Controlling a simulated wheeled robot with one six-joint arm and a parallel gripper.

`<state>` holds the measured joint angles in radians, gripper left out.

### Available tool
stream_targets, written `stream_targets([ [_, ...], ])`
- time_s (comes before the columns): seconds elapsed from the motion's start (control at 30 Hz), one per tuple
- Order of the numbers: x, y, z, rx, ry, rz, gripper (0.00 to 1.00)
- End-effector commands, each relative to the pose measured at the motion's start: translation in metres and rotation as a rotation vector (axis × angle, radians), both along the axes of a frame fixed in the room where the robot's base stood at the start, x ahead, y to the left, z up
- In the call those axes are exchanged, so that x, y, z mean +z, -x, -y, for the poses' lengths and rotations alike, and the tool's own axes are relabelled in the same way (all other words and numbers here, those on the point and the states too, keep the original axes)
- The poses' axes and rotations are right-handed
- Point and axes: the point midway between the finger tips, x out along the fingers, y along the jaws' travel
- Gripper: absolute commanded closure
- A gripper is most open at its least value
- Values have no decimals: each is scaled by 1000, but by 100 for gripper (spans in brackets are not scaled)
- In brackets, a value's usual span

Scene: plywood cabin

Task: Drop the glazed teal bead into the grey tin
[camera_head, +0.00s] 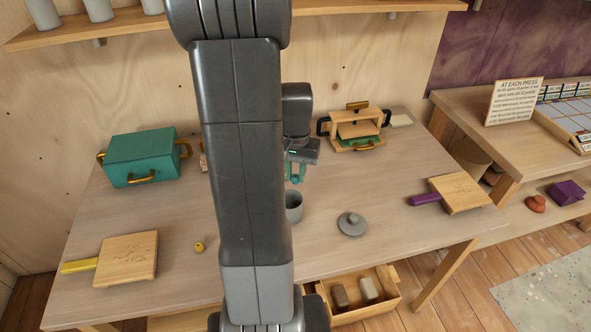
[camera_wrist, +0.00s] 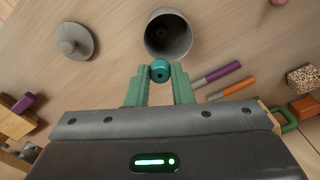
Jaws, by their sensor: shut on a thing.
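My gripper (camera_wrist: 160,82) is shut on the glazed teal bead (camera_wrist: 160,71), which sits between the green fingertips in the wrist view. In the head view the bead (camera_head: 295,179) hangs just above the grey tin (camera_head: 294,207), partly hidden by my arm. The grey tin (camera_wrist: 168,35) is open and upright on the table. In the wrist view its mouth lies just beyond the bead, and the bead overlaps the near side of the tin only slightly or not at all. A grey lid with a knob (camera_head: 352,223) lies on the table to the right of the tin.
A teal box (camera_head: 144,158) stands at the left back, and a wooden box with black handles (camera_head: 356,128) at the back right. Wooden boards with a yellow handle (camera_head: 128,257) and a purple handle (camera_head: 459,193) lie at the sides. A small yellow bead (camera_head: 199,247) lies front left.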

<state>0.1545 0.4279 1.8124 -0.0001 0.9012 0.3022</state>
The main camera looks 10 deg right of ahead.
Motion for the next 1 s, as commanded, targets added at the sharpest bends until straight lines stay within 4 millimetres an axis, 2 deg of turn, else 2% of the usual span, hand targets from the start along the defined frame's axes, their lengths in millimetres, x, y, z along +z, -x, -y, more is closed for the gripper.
stream_targets([
  [0.03,-8,0,0,0,0,-1,100],
  [0.1,-10,0,0,0,0,-1,100],
  [0.37,-10,0,0,0,0,0,100],
  [0.4,-10,0,0,0,0,0,74],
  [0.5,-10,0,0,0,0,0,54],
  [0.83,-7,0,0,0,0,1,54],
  [1.0,13,-1,0,0,0,5,54],
])
